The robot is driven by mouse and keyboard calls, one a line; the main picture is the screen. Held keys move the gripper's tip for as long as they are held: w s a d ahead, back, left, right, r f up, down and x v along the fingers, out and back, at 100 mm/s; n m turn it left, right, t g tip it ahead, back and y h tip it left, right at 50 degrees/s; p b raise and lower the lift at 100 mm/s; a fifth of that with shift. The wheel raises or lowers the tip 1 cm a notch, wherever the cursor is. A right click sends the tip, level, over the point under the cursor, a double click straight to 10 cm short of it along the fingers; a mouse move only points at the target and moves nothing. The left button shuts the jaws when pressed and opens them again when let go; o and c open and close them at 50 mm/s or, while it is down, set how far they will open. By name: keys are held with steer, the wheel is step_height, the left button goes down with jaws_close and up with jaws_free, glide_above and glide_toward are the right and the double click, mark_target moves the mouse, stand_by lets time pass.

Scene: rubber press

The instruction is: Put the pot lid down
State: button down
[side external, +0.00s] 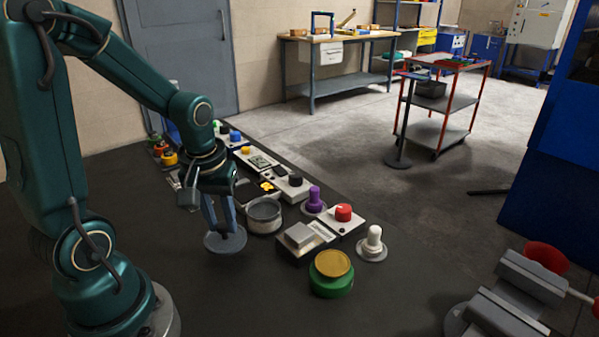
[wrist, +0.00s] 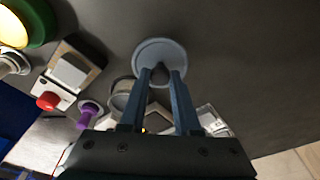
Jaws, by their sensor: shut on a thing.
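The pot lid (side external: 226,241) is a round grey-blue disc. It is in my gripper (side external: 224,229), which points down with its fingers shut on the lid's knob. In the side view the lid is level and at or just above the dark table top; I cannot tell whether it touches. In the wrist view the lid (wrist: 160,58) lies at the fingertips of my gripper (wrist: 160,76), and the fingers hide part of the knob. The grey pot (side external: 264,216) stands open just right of the lid in the side view. The pot (wrist: 124,92) is partly hidden by a finger in the wrist view.
The table's front (side external: 240,300) is bare.

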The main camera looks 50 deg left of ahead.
mark_target(221, 227)
steer(key=shift+f, duration=1.6)
steer(key=shift+f, duration=0.1)
steer(key=c, duration=0.6)
jaws_free()
steer(key=shift+c, duration=0.2)
step_height(221, 227, up, 12)
steer(key=s+d, duration=0.1)
steer(key=s+d+r+m+t+h, duration=0.1)
steer(key=s+d+m+t, duration=0.2)
steer(key=d+m, duration=0.6)
steer(key=shift+d+r+t, duration=0.15)
steer(key=shift+d+t, duration=0.05)
steer(key=shift+t, duration=0.5)
